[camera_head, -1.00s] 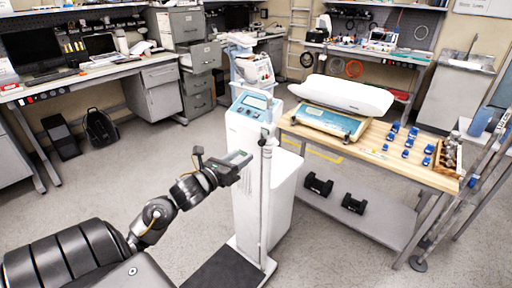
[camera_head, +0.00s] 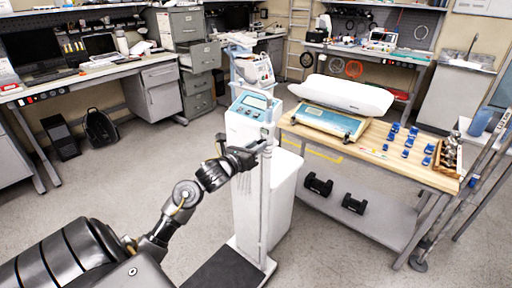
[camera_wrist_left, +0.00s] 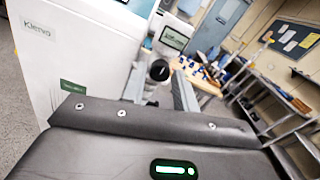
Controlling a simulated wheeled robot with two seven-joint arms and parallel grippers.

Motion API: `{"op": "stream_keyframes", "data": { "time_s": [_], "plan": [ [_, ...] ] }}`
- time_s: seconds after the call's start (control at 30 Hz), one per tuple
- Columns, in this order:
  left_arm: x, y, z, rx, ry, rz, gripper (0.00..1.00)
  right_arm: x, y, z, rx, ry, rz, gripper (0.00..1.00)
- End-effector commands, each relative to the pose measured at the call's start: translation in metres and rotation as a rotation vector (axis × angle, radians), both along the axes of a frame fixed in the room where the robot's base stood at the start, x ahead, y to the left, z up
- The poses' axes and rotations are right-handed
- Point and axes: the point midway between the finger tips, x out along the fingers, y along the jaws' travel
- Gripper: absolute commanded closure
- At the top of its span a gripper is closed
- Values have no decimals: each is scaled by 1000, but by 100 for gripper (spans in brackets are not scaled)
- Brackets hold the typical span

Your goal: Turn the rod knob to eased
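The rod knob (camera_wrist_left: 159,70) is a dark, round knob with a lighter face on the white upright rod (camera_head: 265,200). In the left wrist view it shows between the two fingers of my left gripper (camera_wrist_left: 159,90). The fingers stand apart on either side of it, and I cannot tell whether either one touches it. In the head view my left gripper (camera_head: 260,149) is at the upper part of the rod and hides much of the knob there. The knob's setting cannot be read. My right gripper is in neither view.
A white cabinet (camera_head: 246,205) stands behind the rod, with a teal-framed panel (camera_head: 254,106) on top. A dark platform (camera_head: 222,270) lies at the rod's foot. A wooden bench (camera_head: 365,152) with a scale and small blue items is to the right.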

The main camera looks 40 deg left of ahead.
Motion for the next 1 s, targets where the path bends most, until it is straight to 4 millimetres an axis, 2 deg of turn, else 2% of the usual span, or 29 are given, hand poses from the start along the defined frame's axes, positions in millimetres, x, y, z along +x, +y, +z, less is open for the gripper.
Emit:
{"op": "stream_keyframes", "data": {
  "time_s": [0.03, 0.2, 0.57, 1.0],
  "plan": [
    [0, 0, 0, 0, 0, 0, 77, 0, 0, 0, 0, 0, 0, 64],
    [0, 0, 0, 0, 0, 0, 100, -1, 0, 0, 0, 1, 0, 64],
    [0, 0, 0, -62, 0, 0, 100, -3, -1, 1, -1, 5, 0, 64],
    [0, 0, 2, -416, -9, 0, 100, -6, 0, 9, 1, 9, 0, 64]
  ]
}}
